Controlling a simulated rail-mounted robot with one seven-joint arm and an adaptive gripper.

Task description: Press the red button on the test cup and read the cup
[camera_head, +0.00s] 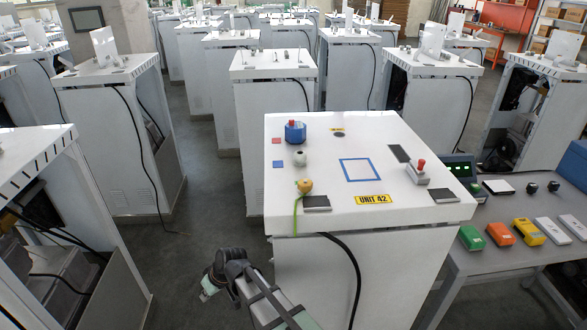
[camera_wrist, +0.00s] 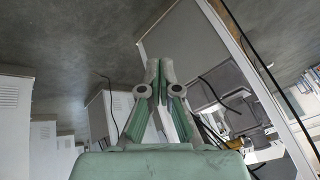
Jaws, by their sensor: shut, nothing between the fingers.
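A round blue cup-like object with a red top (camera_head: 295,132) stands upright at the far left of the white cabinet top marked UNIT 42. A small grey block with a red knob (camera_head: 418,172) stands at the right side of the same top. I cannot tell for certain which one is the test cup. My gripper (camera_wrist: 159,66) is shut and empty in the wrist view, its fingertips together above the dark floor. In the head view my arm hangs low in front of and left of the cabinet, well apart from both objects. Neither object shows in the wrist view.
The white cabinet top (camera_head: 330,220) also holds a blue square outline (camera_head: 360,170), a small white cylinder (camera_head: 300,158), an orange-yellow ball with a green strap (camera_head: 305,186) and dark pads. A grey table (camera_head: 490,261) with coloured devices stands right. Cabinets surround; the left aisle is clear.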

